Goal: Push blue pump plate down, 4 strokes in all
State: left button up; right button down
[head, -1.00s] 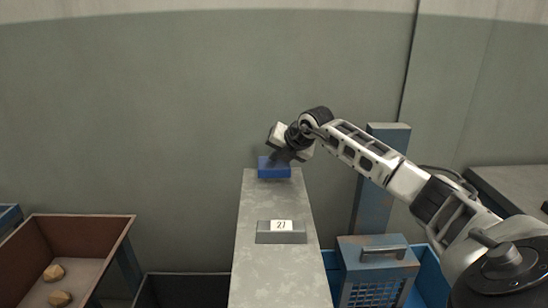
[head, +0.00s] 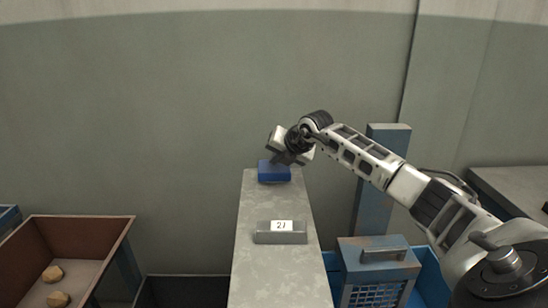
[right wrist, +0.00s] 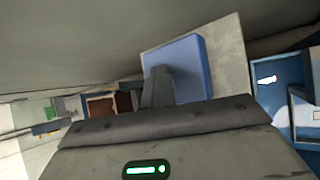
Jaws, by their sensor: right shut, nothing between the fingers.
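The blue pump plate (head: 273,173) sits at the far end of a long grey surface in the head view. It also shows in the right wrist view (right wrist: 190,62), just beyond my fingers. My right gripper (head: 287,158) is shut and empty, pointing down over the top of the plate. In the right wrist view the shut fingers (right wrist: 158,87) overlap the plate's lower left part. I cannot tell whether they touch it or hover just above. The plate's top is partly hidden by the gripper. My left gripper is not in view.
A block with a number label (head: 281,231) stands nearer on the grey surface (head: 268,270). A brown bin (head: 107,250) with tan lumps (head: 55,285) is at the left. A blue basket with a handle (head: 378,265) and a blue post (head: 372,205) stand at the right.

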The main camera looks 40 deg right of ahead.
aim_at(276, 167)
jog(key=shift+f, duration=0.25)
